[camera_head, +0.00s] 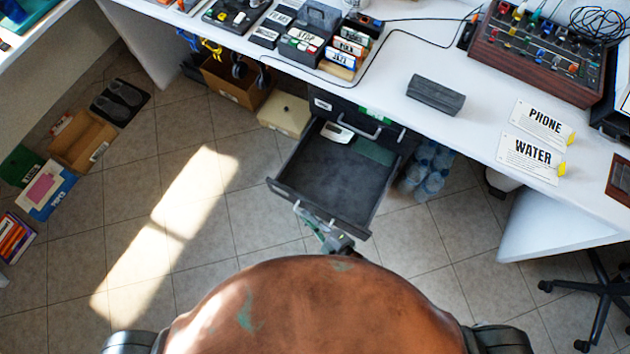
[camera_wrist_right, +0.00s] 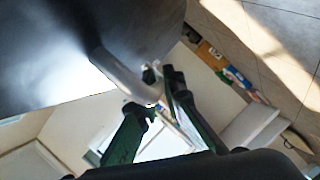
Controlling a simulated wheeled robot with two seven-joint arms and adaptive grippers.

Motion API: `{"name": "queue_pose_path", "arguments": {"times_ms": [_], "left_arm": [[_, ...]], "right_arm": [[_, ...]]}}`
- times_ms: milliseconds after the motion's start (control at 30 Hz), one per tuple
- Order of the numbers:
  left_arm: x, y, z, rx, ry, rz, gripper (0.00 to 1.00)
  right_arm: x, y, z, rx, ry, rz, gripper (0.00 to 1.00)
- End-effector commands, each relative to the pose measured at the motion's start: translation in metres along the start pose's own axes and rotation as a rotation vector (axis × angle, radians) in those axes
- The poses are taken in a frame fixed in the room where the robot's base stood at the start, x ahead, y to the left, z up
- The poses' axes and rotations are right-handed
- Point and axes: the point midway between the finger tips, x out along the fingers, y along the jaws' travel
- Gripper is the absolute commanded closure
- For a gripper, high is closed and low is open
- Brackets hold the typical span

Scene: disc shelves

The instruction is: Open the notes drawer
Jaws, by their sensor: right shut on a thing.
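A dark drawer (camera_head: 335,170) stands pulled out from the black unit under the desk, with its grey inside showing. A small white object (camera_head: 337,132) and a flat green piece (camera_head: 373,151) lie at its back. No name on it can be read from here. My right gripper (camera_head: 318,224) is at the drawer's front, partly hidden by my body. In the right wrist view its fingers (camera_wrist_right: 158,97) are shut on the drawer's pale bar handle (camera_wrist_right: 122,77), beside the dark drawer front (camera_wrist_right: 60,50). My left gripper is out of view.
Another drawer above, with a bar handle (camera_head: 358,126), is shut. A cardboard box (camera_head: 236,82) and a beige box (camera_head: 285,114) stand left of the unit; water bottles (camera_head: 428,168) stand right.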

Motion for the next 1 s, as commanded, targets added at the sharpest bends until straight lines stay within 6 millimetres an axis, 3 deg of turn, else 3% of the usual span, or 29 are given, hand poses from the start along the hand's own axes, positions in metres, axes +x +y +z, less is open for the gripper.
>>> {"name": "queue_pose_path", "arguments": {"times_ms": [433, 467, 700, 1000], "left_arm": [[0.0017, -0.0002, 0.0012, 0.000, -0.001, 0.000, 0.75], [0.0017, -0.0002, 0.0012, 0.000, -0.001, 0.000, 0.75], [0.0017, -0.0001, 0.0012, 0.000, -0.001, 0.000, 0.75], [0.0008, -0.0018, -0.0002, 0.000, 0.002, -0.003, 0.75]], "right_arm": [[-0.0011, -0.0023, -0.0012, 0.000, -0.002, -0.002, 1.00], [-0.0011, -0.0022, -0.0011, 0.000, -0.002, -0.002, 0.91], [-0.0006, -0.0019, -0.0016, 0.000, -0.001, -0.001, 0.75], [-0.0016, -0.0018, -0.0020, 0.000, 0.000, -0.001, 0.74]]}}
